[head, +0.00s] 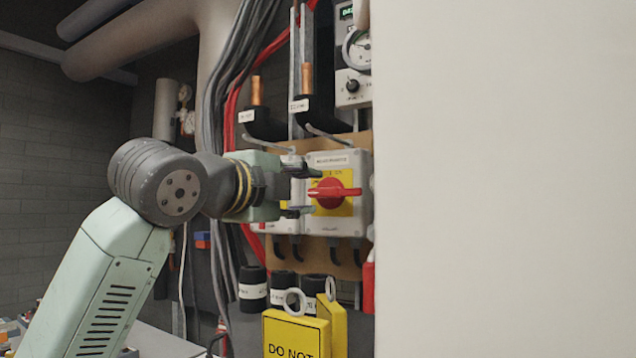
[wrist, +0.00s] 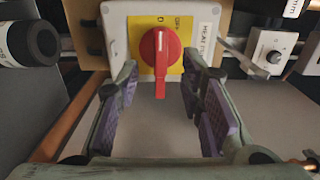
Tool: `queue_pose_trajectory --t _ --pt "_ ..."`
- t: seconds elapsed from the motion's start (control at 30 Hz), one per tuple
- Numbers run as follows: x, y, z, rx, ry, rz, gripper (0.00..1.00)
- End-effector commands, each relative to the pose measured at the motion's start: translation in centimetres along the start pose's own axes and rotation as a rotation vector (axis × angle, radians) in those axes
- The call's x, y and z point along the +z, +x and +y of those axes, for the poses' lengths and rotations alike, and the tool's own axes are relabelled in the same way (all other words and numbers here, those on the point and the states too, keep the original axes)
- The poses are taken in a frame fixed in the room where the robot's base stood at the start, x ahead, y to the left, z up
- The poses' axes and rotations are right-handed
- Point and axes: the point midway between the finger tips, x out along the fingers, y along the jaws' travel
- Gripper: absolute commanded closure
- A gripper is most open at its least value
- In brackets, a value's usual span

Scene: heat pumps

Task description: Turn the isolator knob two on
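A red isolator knob (head: 333,192) sits on a yellow plate (head: 347,178) on a grey isolator box (head: 362,217). Its handle lies about level in the head view. In the wrist view the red knob (wrist: 161,60) points down the picture, its end towards the space between my fingers. My gripper (head: 303,191) is open and empty, close in front of the knob. In the wrist view its purple-padded fingers (wrist: 162,92) stand either side of the handle's end, with gaps on both sides. I cannot read the box's number. Another grey box is mostly hidden behind my gripper.
A yellow "DO NOT" tag (head: 296,336) and black pipe ends hang below the boxes. Above are a gauge (head: 357,50) and copper pipes. A large pale panel (head: 500,180) fills the right. Grey and red cables run behind my gripper.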

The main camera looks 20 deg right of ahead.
Motion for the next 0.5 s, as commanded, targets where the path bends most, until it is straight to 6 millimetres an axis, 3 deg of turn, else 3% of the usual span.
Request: queue_pose_trajectory --t 0.2,0.5 --pt "0.0 3.5 -0.3 0.0 -0.002 0.002 0.65" --pt "0.0 4.8 0.0 -0.001 0.001 0.001 0.65"
